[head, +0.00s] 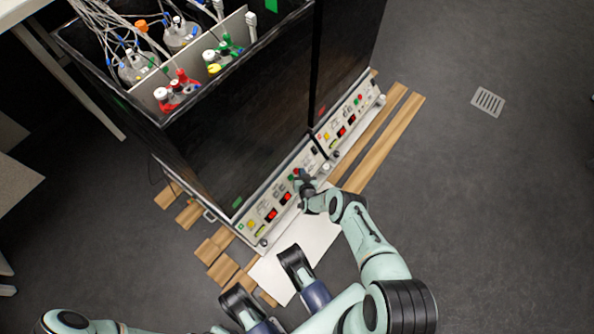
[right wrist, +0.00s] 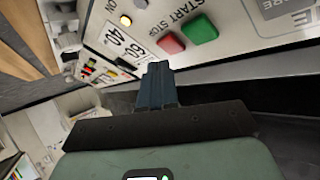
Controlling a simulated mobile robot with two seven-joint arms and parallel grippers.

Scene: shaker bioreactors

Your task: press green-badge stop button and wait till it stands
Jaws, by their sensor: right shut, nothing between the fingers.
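The near shaker unit is a dark box (head: 235,150) with a green badge (head: 238,202) low on its front. Below it runs a pale control panel (head: 262,228) with red displays. At the panel's right end are a red button (head: 296,171) and a green button (head: 291,177). My right gripper (head: 301,181) is at these buttons. In the right wrist view, its closed fingers (right wrist: 158,70) are empty and lie just below the red button (right wrist: 171,43), with the green button (right wrist: 201,29) to its right. I see a gap; contact is not visible.
A second dark unit (head: 345,50) with its own panel (head: 347,122) adjoins on the right. Wooden slats (head: 385,140) and a white sheet (head: 310,240) lie on the floor in front. Bottles with tubing (head: 180,35) stand in the open box.

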